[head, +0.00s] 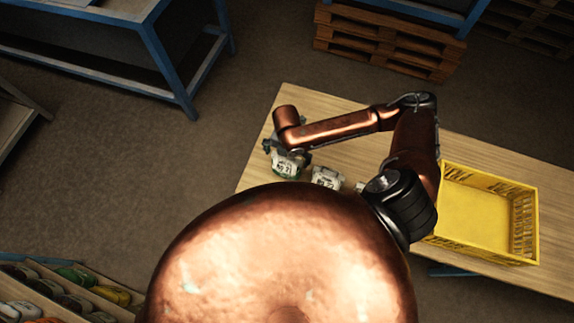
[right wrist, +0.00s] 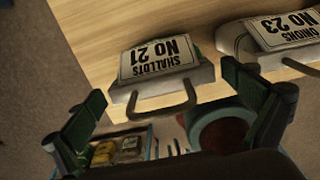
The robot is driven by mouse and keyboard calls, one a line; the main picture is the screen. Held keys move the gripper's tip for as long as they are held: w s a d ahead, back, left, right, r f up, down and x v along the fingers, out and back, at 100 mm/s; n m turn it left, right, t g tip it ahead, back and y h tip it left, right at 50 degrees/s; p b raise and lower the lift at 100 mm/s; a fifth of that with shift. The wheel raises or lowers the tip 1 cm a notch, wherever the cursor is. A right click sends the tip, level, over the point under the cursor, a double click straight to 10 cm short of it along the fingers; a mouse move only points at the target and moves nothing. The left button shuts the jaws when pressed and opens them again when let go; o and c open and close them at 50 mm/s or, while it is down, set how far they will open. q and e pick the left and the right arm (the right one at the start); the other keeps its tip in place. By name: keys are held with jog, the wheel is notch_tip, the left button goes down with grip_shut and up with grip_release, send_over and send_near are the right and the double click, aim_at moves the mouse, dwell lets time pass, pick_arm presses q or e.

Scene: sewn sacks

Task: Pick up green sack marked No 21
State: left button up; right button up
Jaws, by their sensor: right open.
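The sack marked Shallots No 21 (right wrist: 160,60) lies near the table edge, with a white label, a pale handle loop and a little green showing at its rim. It also shows in the head view (head: 290,167), partly covered by my right gripper (head: 277,146). In the right wrist view my right gripper (right wrist: 163,84) is open, with one dark green finger on each side of the sack's handle. No grip on the sack shows. My left gripper is not in view.
A sack marked Onions No 23 (right wrist: 283,33) lies close beside it. It is also in the head view (head: 325,178). A yellow crate (head: 523,228) stands at the right of the wooden table (head: 330,104). Shelves with several sacks (head: 75,275) are at lower left.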

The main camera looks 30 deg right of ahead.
jog(key=shift+c, duration=0.4)
jog(key=shift+r, duration=0.1)
jog(key=c, duration=1.9)
